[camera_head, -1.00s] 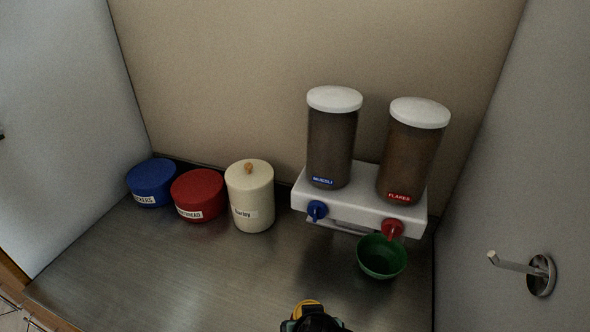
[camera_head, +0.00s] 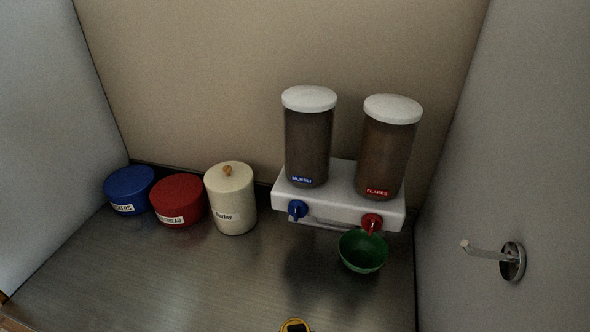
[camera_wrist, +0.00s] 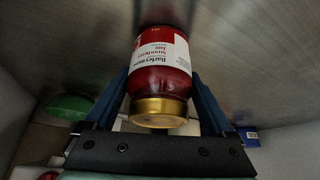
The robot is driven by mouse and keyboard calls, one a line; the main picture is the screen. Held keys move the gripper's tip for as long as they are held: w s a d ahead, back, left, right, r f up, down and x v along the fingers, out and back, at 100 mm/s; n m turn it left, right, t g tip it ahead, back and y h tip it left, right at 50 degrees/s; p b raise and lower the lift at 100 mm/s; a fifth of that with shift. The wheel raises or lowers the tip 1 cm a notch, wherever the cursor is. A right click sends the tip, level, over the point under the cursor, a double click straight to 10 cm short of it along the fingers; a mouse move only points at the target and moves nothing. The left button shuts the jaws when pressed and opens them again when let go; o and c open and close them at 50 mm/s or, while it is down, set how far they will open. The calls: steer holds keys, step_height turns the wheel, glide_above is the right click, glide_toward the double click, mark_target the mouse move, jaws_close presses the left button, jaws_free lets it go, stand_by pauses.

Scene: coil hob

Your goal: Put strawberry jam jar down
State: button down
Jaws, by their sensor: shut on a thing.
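The strawberry jam jar (camera_wrist: 162,60) shows in the wrist view, with red contents, a white label and a gold lid (camera_wrist: 158,110). It appears upside down in that picture. My gripper (camera_wrist: 160,88) is shut on it, one blue finger on each side. The jar's base end points toward a grey metal surface; I cannot tell whether it touches it. In the head view a gold round piece (camera_head: 295,325), seemingly the lid, shows at the bottom edge; the rest of the jar is out of frame.
On the metal counter (camera_head: 170,285) stand a blue tin (camera_head: 130,188), a red tin (camera_head: 179,203) and a cream barley canister (camera_head: 231,200). A cereal dispenser (camera_head: 335,205) has a green bowl (camera_head: 362,252) below it. A hook (camera_head: 490,255) juts from the right wall. The front-left counter is clear.

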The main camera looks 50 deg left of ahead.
jaws_free()
steer(key=shift+r, duration=0.25)
steer(key=v, duration=1.1)
steer(key=shift+d+r, duration=0.25)
steer(key=shift+r, duration=0.1)
steer(key=shift+s, duration=0.15)
